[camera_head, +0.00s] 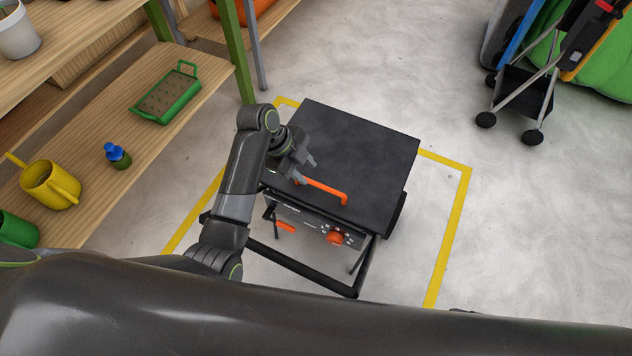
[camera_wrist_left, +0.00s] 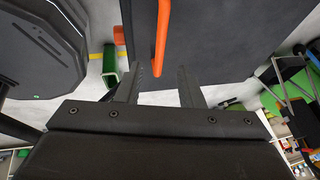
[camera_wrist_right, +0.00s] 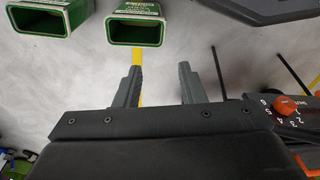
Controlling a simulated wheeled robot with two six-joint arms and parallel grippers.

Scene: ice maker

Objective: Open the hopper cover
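The hopper cover (camera_head: 355,140) is a flat black lid, lying closed on the machine. Its orange bar handle (camera_head: 325,190) runs along the front-left part. My left gripper (camera_head: 306,170) is at the handle's left end, fingers apart. In the left wrist view, the orange handle (camera_wrist_left: 162,35) ends in line with the gap between the two open fingers (camera_wrist_left: 160,72), nearer the left finger; I cannot tell whether they touch it. My right gripper (camera_wrist_right: 159,72) shows only in its wrist view, open and empty.
Below the cover is a front panel with an orange knob (camera_head: 334,238) and a black push bar (camera_head: 300,272). Wooden shelves (camera_head: 190,75) with a yellow watering can (camera_head: 50,185) stand at left. A black cart (camera_head: 522,90) stands at back right.

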